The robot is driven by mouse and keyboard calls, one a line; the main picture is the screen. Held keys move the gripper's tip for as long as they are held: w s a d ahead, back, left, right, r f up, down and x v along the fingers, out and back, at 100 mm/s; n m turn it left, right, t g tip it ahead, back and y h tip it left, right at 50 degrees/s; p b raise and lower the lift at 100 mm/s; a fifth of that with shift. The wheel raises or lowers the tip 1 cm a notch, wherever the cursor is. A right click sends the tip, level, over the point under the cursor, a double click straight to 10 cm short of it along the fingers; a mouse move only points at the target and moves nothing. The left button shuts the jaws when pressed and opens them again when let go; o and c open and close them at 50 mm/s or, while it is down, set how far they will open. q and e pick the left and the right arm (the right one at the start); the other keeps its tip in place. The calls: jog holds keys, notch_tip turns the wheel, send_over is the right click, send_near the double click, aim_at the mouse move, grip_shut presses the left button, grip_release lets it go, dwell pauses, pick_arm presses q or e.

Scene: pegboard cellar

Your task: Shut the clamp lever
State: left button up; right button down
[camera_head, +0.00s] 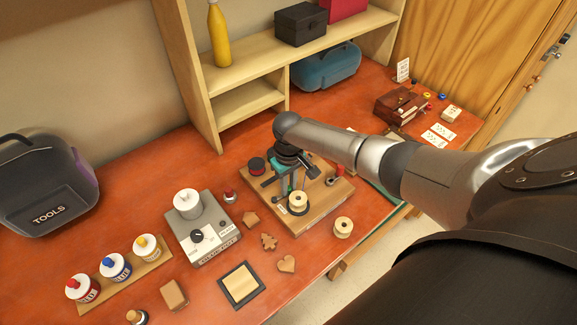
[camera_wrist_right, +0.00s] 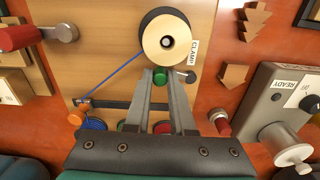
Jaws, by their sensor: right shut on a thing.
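The clamp lever (camera_wrist_right: 160,76) shows as a small green end between my right fingertips, beside the CLAMP label (camera_wrist_right: 194,52). My right gripper (camera_wrist_right: 160,84) is shut on it. A cream spool (camera_wrist_right: 166,42) on a dark round base is just beyond the fingertips. In the head view my right gripper (camera_head: 291,183) points down over the wooden board (camera_head: 309,222), just behind the same spool (camera_head: 298,201). My wrist and the gripper hide part of the board, and most of the lever is covered. My left gripper is not in view.
A red-handled part (camera_wrist_right: 25,38) is on the board. A blue cord (camera_wrist_right: 118,72) runs from the spool to an orange knob (camera_wrist_right: 76,118). A grey switch box (camera_head: 204,235), wooden shapes (camera_head: 286,264) and a loose spool (camera_head: 343,227) are nearby. The front table edge is close.

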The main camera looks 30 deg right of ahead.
aim_at(289, 187)
jog(key=c, duration=0.8)
grip_release()
jog(key=shift+o, duration=0.2)
notch_tip(289, 187, up, 15)
jog(key=p, duration=0.1)
jog(key=shift+r, duration=0.2)
jog(key=shift+f, duration=0.1)
